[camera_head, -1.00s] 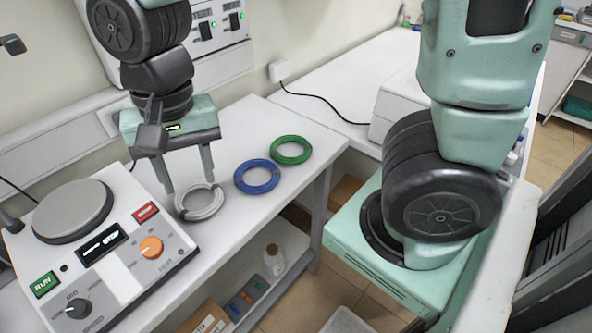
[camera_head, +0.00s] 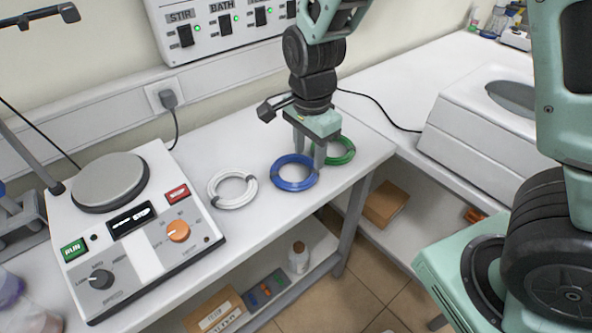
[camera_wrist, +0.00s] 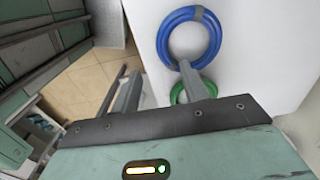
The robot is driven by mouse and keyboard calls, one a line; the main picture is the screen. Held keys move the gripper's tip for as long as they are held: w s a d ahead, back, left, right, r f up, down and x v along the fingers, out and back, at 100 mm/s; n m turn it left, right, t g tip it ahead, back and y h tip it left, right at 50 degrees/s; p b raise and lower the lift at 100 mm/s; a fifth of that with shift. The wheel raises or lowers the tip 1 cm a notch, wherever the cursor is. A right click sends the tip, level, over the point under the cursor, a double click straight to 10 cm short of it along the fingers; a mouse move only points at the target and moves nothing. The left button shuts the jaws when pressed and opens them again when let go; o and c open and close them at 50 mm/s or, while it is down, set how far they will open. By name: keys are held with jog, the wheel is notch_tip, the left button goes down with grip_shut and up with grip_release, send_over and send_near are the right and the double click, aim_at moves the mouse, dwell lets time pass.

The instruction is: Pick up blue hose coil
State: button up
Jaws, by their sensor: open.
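The blue hose coil (camera_head: 294,186) lies flat on the white bench between the white and green coils. It also shows in the wrist view (camera_wrist: 164,40), at the top, as a ring with grey ties. My gripper (camera_head: 309,156) points down over the right side of the blue coil, close to the green coil. Its fingers are apart with nothing between them. In the wrist view my gripper (camera_wrist: 161,71) has its right fingertip near the blue ring's edge; I cannot tell whether it touches.
A white coil (camera_head: 235,205) lies left of the blue one, and a green coil (camera_head: 349,150) lies right, partly behind my gripper. A hotplate stirrer (camera_head: 140,240) stands at the left. A bottle (camera_head: 298,260) stands on the lower shelf. The bench front is clear.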

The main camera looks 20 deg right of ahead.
aim_at(307, 180)
notch_tip(307, 180, down, 4)
jog(key=shift+r, duration=0.1)
jog(key=shift+w+f+p, duration=0.15)
jog(key=shift+f+p, duration=0.1)
jog(key=shift+f, duration=1.05)
jog(key=shift+w+f+p, duration=0.1)
jog(key=shift+f+p, duration=0.15)
jog(key=shift+f, duration=1)
grip_shut()
